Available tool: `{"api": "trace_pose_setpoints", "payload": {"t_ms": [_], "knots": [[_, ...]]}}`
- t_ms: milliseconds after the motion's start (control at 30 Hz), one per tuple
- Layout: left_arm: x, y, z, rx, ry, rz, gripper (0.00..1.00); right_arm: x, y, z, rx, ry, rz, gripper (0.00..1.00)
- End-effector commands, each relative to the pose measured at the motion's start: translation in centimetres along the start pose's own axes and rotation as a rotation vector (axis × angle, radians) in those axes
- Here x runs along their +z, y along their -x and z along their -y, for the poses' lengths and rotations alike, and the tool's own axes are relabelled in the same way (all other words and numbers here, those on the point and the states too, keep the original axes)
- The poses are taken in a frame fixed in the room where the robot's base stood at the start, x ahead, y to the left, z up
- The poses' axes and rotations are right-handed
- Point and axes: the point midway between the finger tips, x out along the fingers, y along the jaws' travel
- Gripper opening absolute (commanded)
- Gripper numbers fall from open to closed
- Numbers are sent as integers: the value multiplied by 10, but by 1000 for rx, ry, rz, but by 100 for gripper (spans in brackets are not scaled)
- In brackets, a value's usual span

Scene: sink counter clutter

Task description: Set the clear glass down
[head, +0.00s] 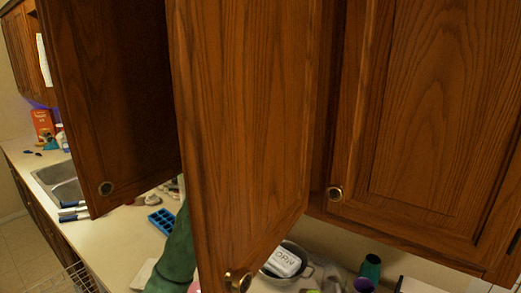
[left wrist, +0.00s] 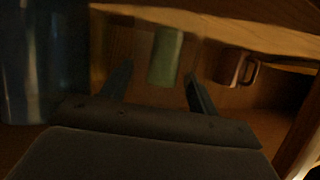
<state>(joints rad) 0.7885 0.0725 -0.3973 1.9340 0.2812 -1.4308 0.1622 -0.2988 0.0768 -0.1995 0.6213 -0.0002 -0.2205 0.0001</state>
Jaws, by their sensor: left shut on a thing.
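In the left wrist view my left gripper (left wrist: 159,73) is inside a dim wooden cabinet, with one dark finger on each side of a pale green, see-through-looking glass (left wrist: 166,52). The gripper is shut on this glass, which looks about upright. The picture is dark and blurred, so I cannot tell whether its base touches a shelf. In the head view the open cabinet door hides my left gripper and the glass; only a green part of my arm shows below. My right gripper is in neither view.
A brown mug (left wrist: 232,68) stands right of the glass, and a large blue-grey object (left wrist: 42,65) is close on the left. An open cabinet door (head: 245,120) fills the head view's middle. Below are a sink (head: 58,180), a blue tray (head: 161,220) and a pot (head: 310,272).

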Motion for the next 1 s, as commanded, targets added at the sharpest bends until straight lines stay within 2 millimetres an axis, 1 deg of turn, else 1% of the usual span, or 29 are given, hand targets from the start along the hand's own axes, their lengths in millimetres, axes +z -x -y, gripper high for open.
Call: {"api": "trace_pose_setpoints", "payload": {"t_ms": [33, 133, 533, 567, 600, 633, 667, 900, 1000], "knots": [[8, -3, 0, 0, 1, 2, 31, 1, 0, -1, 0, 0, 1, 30], [16, -6, -1, 0, 0, 1, 31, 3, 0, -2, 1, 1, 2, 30], [20, -8, -1, 0, 0, 0, 31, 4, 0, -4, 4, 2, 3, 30], [20, -8, -1, 0, 0, 1, 66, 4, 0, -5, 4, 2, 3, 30], [20, -8, -1, 0, 0, 1, 74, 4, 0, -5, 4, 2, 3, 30], [20, -8, -1, 0, 0, 1, 80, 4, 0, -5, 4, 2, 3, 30], [20, -8, -1, 0, 0, 1, 82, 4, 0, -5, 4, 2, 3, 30], [20, -8, -1, 0, 0, 1, 82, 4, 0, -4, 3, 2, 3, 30], [16, -6, 0, 0, 0, 0, 82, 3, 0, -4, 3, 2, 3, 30]]}}
